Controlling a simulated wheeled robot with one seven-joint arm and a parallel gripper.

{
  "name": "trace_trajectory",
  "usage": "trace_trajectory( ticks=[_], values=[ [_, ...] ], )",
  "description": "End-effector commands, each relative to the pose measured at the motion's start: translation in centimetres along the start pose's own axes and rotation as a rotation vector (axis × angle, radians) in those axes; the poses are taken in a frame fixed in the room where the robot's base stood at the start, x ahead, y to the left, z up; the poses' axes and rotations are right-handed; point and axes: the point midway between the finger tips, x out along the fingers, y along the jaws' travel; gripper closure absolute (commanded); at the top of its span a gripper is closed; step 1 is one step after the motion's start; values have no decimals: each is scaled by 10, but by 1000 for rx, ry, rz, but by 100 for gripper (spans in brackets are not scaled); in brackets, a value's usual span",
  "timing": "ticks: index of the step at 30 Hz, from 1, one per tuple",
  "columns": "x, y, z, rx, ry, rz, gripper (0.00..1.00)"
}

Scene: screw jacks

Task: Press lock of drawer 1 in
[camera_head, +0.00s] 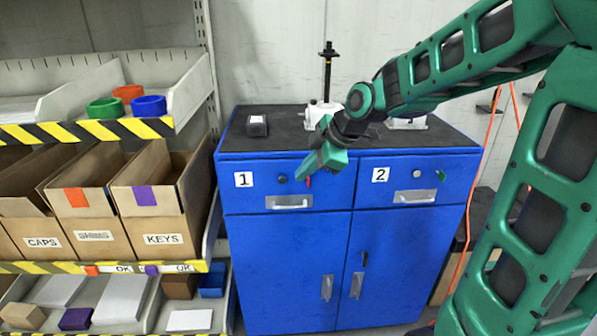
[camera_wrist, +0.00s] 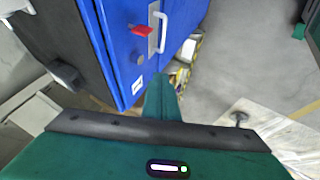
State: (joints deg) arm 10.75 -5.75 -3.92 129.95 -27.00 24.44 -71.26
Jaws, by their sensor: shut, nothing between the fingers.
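Drawer 1 (camera_head: 262,188) is the upper left drawer of a blue cabinet, marked with a white "1" label (camera_head: 243,180). It looks closed. Its round dark lock (camera_head: 282,178) sits right of the label and shows in the wrist view as a grey disc (camera_wrist: 141,60). A red tab (camera_head: 308,181) is right of the lock; it also shows in the wrist view (camera_wrist: 141,31). A metal handle (camera_head: 289,202) is below. My gripper (camera_head: 308,170) is shut and empty, in front of the drawer's upper right part. Its green fingers (camera_wrist: 161,82) appear apart from the lock. I cannot tell how far the lock protrudes.
Drawer 2 (camera_head: 400,198) has its own round lock and a green tab. A black box (camera_head: 257,125) and a screw jack (camera_head: 327,75) stand on the cabinet top (camera_head: 285,140). A shelf rack with cardboard boxes (camera_head: 150,200) stands close on the left.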

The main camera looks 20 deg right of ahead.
Motion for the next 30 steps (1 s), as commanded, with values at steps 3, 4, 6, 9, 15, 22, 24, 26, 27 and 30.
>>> trace_trajectory(
  ticks=[3,4,6,9,15,22,24,26,27,30],
  values=[
    [24,-2,1,1,-1,-7,100],
    [30,-2,0,1,-1,-6,100],
    [42,-2,0,1,0,-6,100],
    [60,-2,1,1,-1,-6,100],
    [84,12,1,1,-1,-1,100],
    [94,31,1,1,-1,-2,100],
    [95,33,1,1,-1,-1,100],
    [95,34,1,1,-1,-1,100],
    [95,35,1,1,-1,0,100],
    [95,35,1,0,-1,0,100]
  ],
)
